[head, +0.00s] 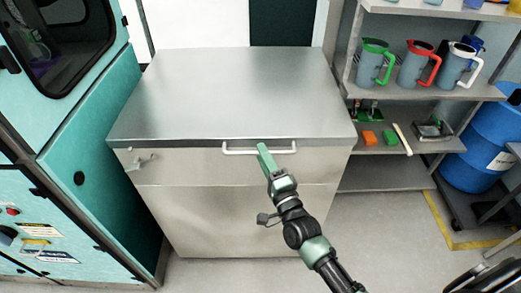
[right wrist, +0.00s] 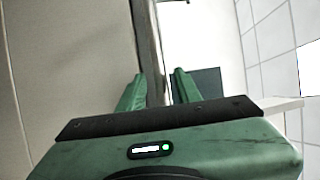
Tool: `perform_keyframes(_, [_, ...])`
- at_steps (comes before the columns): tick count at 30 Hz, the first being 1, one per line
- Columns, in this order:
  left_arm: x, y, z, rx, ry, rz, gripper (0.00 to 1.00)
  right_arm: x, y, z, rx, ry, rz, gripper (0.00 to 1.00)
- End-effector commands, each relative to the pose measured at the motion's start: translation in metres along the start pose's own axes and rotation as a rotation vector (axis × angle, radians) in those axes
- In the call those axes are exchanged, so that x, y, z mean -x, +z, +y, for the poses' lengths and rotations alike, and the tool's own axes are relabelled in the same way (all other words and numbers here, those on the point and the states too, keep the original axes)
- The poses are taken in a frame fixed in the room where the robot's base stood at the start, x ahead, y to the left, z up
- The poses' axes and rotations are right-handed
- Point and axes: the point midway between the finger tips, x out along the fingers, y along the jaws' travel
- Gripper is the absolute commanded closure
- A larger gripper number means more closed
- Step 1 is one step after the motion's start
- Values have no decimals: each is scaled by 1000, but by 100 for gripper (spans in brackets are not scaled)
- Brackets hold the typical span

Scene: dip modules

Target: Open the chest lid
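The chest (head: 240,215) is a large brushed-metal box against the back wall. Its flat lid (head: 230,90) is shut and lies level. A pale bar handle (head: 235,151) runs along the front edge of the lid. My right gripper (head: 264,155) is at the handle, near its middle. In the right wrist view, its two green fingers (right wrist: 157,88) are apart, with a grey metal edge or bar (right wrist: 148,40) running between them. A bright gap shows beside the right-hand finger, so I see no firm grip. My left gripper is not in view.
A teal machine (head: 90,150) stands close at the chest's left. At the right, a grey shelf (head: 385,180) holds jugs (head: 373,62) and small items. A blue barrel (head: 485,150) is beyond it. The floor (head: 385,235) in front right is mostly clear.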

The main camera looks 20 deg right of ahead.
Motion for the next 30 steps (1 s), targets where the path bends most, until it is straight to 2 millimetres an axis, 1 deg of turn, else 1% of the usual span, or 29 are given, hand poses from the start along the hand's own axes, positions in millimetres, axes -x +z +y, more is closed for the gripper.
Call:
perform_keyframes(1, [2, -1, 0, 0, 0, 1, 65, -7, 0, -1, 0, -1, 0, 66])
perform_keyframes(5, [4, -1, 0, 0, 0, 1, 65, -15, 0, 0, 1, 0, -1, 66])
perform_keyframes(13, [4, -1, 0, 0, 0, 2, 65, -17, 0, 1, 2, 1, -1, 66])
perform_keyframes(14, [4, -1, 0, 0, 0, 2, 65, -17, 0, 1, 2, 1, -1, 69])
perform_keyframes(15, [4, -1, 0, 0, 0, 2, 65, -17, 0, 1, 2, 1, -1, 80])
perform_keyframes(17, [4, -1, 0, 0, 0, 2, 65, -17, 0, 1, 2, 1, -1, 97])
perform_keyframes(18, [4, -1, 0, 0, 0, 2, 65, -17, 0, 1, 2, 1, 0, 100])
perform_keyframes(30, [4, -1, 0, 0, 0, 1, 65, -17, 0, 1, 2, 2, 0, 100])
